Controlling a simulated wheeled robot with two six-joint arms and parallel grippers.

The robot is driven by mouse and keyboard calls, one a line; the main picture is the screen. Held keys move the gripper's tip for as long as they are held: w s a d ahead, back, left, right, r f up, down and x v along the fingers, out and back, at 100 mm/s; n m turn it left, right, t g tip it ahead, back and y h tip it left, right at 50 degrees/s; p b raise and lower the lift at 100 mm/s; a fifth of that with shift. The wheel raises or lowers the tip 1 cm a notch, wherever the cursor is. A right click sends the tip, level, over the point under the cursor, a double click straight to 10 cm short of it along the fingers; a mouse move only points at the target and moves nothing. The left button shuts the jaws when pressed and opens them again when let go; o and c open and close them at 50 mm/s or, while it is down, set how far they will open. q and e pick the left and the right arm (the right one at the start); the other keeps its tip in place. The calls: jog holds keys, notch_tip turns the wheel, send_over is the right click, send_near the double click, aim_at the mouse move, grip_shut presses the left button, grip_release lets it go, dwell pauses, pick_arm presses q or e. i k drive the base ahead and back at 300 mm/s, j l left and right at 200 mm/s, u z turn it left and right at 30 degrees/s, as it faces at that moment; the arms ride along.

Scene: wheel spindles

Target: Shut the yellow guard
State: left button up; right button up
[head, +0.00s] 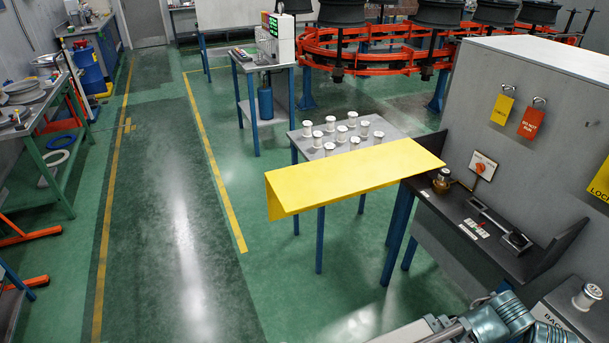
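The yellow guard (355,176) is a long flat panel with a bent-down lip at its left end. It juts out to the left from the left end of the dark bench (470,228) in front of the grey cabinet (540,120). It stands roughly level, swung away from the bench, and the bench top is uncovered. Part of one of my arms (490,322) shows at the bottom right edge, well below and apart from the guard. No gripper fingertips are visible.
A small table (303,148) with several white spools stands just behind the guard. A red rotary switch (483,165), a brass part (442,181) and a black handle (497,222) are on or above the bench. Open green floor (250,295) lies to the guard's left and front.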

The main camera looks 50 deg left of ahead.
aim_at(303, 188)
jog(key=j+u, duration=0.1)
jog(key=u, duration=2.85)
jog(key=i, duration=3.25)
jog(key=i+z, duration=0.35)
jog(key=z, duration=3.6)
